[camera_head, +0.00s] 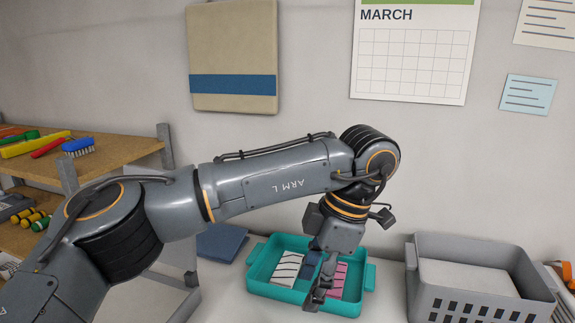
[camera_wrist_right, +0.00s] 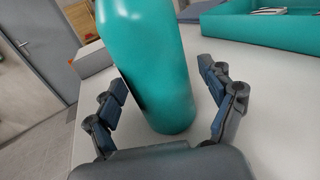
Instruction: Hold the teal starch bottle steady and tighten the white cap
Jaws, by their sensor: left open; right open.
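The teal starch bottle (camera_wrist_right: 152,50) stands on the pale table in the right wrist view, its top cut off by the frame edge. My right gripper (camera_wrist_right: 163,84) is open, with one finger on each side of the bottle's lower body. I cannot tell whether either finger touches it. The white cap shows in neither view, and the bottle is not in the head view. My left gripper (camera_head: 316,290) is open and points down over the teal tray in the head view. Nothing shows between its fingers.
The teal tray (camera_head: 262,290) holds striped white and pink cards. It also shows in the right wrist view (camera_wrist_right: 285,32). A grey crate (camera_head: 460,272) stands to its right and a dark blue item (camera_head: 222,243) to its left. Wooden shelves (camera_head: 120,150) with brushes stand at left.

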